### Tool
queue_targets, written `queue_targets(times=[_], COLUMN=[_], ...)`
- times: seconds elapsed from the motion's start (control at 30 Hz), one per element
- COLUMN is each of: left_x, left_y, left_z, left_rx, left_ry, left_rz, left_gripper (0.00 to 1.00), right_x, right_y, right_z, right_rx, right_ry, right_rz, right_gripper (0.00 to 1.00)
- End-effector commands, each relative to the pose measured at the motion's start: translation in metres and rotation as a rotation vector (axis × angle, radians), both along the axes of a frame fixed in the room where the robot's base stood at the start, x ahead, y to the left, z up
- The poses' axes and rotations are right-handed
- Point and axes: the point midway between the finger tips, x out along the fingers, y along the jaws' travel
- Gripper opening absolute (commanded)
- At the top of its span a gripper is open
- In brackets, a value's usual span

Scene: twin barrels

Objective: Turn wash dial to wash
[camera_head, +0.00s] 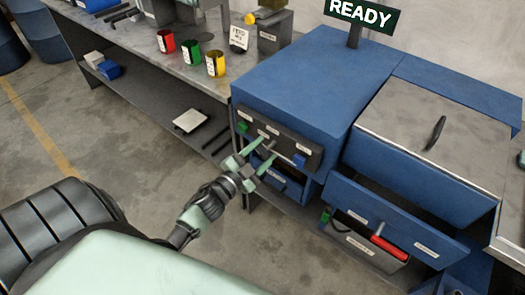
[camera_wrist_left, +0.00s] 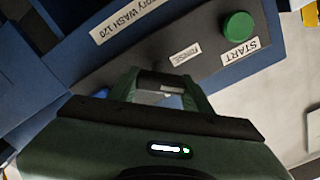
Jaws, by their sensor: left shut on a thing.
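The wash dial (camera_head: 268,146) is a small dark knob on the dark control panel (camera_head: 312,152) of the blue machine (camera_head: 310,75). My left gripper (camera_head: 263,152) reaches the panel from the lower left, with a green finger on each side of the dial. In the left wrist view its fingers (camera_wrist_left: 160,88) are shut on the dark dial (camera_wrist_left: 160,79), which partly hides between them. A RINSE label (camera_wrist_left: 185,55) lies just beyond the dial. The dial's pointing direction cannot be made out. My right gripper is not in view.
A green START button (camera_wrist_left: 238,27) is on the panel near the dial. A READY sign (camera_head: 362,14) stands on the machine. An open drawer (camera_head: 395,222) juts out at the right. Floor (camera_head: 120,140) is clear at left.

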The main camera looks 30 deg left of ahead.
Motion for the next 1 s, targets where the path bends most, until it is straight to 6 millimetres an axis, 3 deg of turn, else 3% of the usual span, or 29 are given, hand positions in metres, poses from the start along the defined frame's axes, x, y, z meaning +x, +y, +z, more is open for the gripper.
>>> queue_targets(times=[0.6,1.0], left_x=[-0.001,-0.001], left_y=[-0.004,-0.005], left_z=[-0.002,-0.003], left_rx=[0.574,0.823], left_ry=[-0.046,-0.064], left_rz=[-0.001,-0.001], left_gripper=[0.09,0.09], right_x=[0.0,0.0], right_y=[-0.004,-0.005], right_z=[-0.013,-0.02], right_rx=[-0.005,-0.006], right_ry=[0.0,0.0], right_rz=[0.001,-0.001], right_gripper=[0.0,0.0])
